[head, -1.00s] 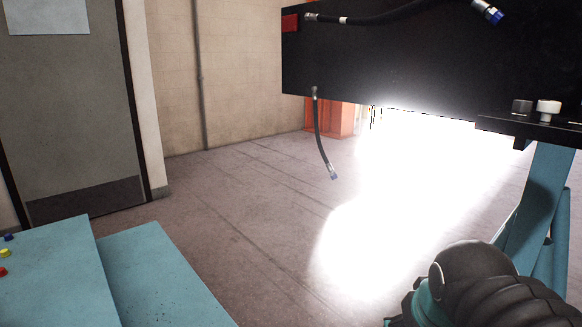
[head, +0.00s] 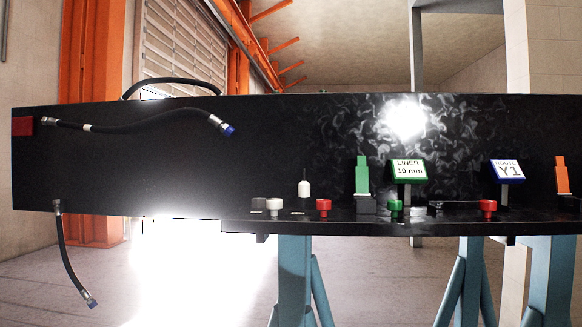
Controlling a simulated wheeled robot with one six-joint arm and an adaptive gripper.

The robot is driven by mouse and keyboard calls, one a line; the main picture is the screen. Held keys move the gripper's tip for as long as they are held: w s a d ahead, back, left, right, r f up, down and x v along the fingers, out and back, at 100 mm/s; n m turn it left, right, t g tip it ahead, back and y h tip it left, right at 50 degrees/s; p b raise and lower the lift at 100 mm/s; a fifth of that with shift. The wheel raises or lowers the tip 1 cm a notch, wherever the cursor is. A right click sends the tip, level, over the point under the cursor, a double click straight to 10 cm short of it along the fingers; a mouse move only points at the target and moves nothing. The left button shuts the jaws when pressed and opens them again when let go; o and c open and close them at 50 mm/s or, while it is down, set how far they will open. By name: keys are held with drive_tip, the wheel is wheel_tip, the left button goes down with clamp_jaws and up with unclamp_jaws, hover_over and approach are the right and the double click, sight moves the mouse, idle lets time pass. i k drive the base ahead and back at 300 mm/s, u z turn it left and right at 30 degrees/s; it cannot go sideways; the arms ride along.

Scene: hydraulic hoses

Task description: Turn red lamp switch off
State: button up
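No part in view is clearly marked as the red lamp switch. Red candidates show on a long black bench: a red knob (head: 323,206) right of the middle, a second red knob (head: 488,207) further right, and a red block (head: 22,126) at the panel's left end. I cannot tell which, if any, is the switch, or whether it is on. A small white dome-topped part (head: 304,188) stands behind the first red knob. My gripper is not in view.
The black panel (head: 270,150) spans the view on blue trestle legs (head: 296,270). Dark hoses with blue tips (head: 229,130) hang at its left. A green "LINER 10 mm" sign (head: 408,171) and a blue "ROUTE Y1" sign (head: 507,171) stand on the ledge. Strong glare covers the lower left floor.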

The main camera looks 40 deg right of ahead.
sight(323, 206)
drive_tip(key=z, duration=0.95)
drive_tip(key=k, duration=1.3)
drive_tip(key=z, duration=0.85)
drive_tip(key=i, duration=0.6)
drive_tip(key=u, duration=0.85)
